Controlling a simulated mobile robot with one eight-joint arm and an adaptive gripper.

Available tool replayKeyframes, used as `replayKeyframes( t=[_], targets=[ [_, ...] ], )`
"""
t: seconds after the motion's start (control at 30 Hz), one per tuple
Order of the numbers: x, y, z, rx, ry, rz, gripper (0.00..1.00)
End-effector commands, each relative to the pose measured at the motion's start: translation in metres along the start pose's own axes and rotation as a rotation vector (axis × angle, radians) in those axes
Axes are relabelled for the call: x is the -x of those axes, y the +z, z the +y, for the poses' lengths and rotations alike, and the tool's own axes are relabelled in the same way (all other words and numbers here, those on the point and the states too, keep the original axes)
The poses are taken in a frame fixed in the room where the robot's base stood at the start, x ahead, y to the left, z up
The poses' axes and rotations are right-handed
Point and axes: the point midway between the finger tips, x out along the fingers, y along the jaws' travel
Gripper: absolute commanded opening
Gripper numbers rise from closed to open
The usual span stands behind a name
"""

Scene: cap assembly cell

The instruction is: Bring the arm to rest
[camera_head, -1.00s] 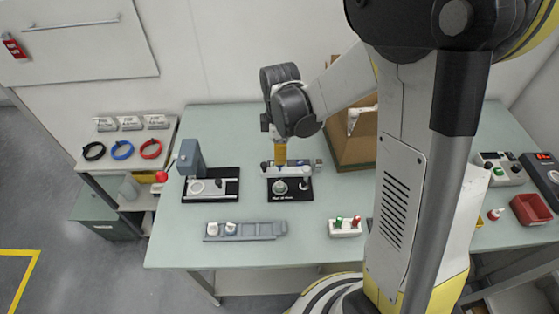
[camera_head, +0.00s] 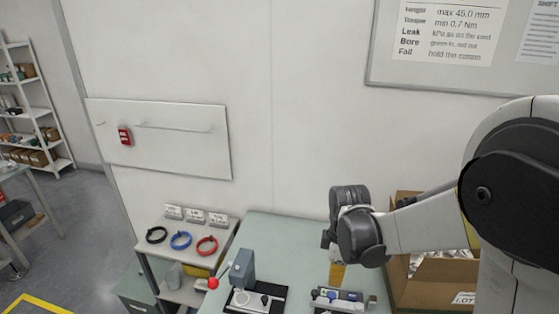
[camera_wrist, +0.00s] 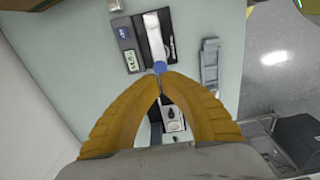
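My gripper (camera_head: 336,276) hangs from the arm, its yellow fingers pointing down over the table (camera_head: 290,230). In the wrist view the two curved yellow fingers (camera_wrist: 160,77) meet at their tips, and nothing shows held between them. A black-based fixture (camera_wrist: 131,60) with a pale bar lies beyond the fingertips. A round blue part (camera_wrist: 159,67) shows just past the tips; I cannot tell whether they touch it. The same fixture (camera_head: 350,305) shows below the fingers in the head view, partly cut off by the lower edge.
A grey press station (camera_head: 243,270) stands left of the fixture, and it shows between the fingers (camera_wrist: 172,118). A cardboard box (camera_head: 440,284) stands right of the gripper, behind my arm. A side shelf holds black, blue and red rings (camera_head: 206,246). A grey rack (camera_wrist: 209,65) lies nearby.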

Motion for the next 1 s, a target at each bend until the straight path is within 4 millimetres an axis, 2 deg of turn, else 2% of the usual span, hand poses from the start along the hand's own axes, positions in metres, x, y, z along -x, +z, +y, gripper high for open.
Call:
replayKeyframes(
  t=[0.17, 0.4, 0.7, 0.83, 1.0],
  targets=[
    [0.013, 0.005, -0.015, -0.177, 0.080, 0.036, 0.00],
    [0.033, 0.019, -0.054, -0.582, 0.240, 0.175, 0.00],
    [0.025, 0.036, -0.104, -1.033, 0.357, 0.418, 0.00],
    [0.020, 0.040, -0.115, -1.143, 0.372, 0.493, 0.00],
    [0.019, 0.042, -0.119, -1.196, 0.376, 0.530, 0.00]
  ],
)
